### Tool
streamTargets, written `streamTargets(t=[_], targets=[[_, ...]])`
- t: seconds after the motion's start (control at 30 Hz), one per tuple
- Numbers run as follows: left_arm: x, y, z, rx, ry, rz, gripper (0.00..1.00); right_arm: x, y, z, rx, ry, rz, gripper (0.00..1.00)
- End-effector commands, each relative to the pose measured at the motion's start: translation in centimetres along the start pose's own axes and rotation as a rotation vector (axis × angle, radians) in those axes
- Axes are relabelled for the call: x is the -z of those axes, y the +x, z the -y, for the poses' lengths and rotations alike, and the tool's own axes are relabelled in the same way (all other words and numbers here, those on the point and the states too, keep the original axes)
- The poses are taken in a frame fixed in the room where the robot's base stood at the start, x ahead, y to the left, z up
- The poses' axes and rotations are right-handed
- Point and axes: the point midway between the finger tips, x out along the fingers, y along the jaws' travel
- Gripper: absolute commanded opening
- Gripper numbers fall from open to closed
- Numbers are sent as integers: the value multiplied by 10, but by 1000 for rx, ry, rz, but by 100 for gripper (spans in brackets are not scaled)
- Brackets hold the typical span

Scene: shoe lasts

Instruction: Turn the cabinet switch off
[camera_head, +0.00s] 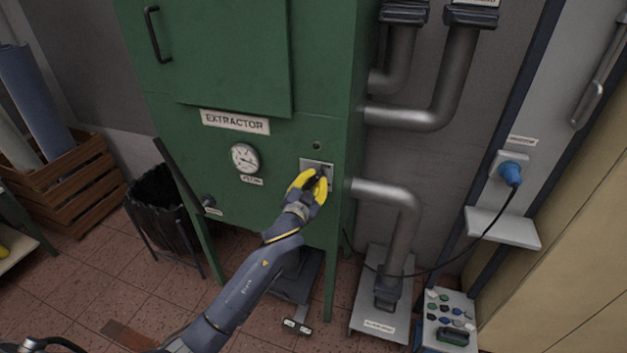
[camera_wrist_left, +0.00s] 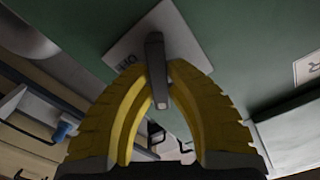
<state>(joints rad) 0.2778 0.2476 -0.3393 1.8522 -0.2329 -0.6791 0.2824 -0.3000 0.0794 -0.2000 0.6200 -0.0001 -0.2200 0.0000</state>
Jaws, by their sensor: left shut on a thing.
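The green cabinet (camera_head: 285,155) bears an "EXTRACTOR" label. My left gripper (camera_head: 314,180), with yellow fingers, is at the switch, shut on the lever. In the left wrist view the fingers (camera_wrist_left: 162,80) close around the lever from both sides. In the head view the gripper hides most of the lever. My right gripper is in neither view.
A round gauge (camera_head: 244,158) is left of the switch. Grey pipes (camera_head: 405,205) run along the cabinet's right side. A blue plug (camera_head: 511,173) with a cable is on the right. A black bin (camera_head: 160,205) and a wooden crate (camera_head: 65,190) stand at left.

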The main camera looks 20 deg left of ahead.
Motion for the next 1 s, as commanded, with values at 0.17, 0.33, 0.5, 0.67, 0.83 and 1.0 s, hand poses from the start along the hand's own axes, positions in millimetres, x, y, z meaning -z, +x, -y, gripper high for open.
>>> streamTargets(t=[0.17, 0.33, 0.5, 0.67, 0.83, 1.0], targets=[[0, 0, -1, 1, 171, 0, 0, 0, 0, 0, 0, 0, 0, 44], [0, 0, -2, 1, 331, 0, 0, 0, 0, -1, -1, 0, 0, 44], [0, 0, -3, 1, 493, -1, 0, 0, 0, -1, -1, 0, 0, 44], [-1, 0, -4, 1, 638, 0, 0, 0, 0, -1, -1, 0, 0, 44], [-2, 0, -5, 1, 774, 0, 0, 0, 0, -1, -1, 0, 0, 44], [-2, 0, -6, 1, 882, -1, 0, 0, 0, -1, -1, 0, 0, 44]])
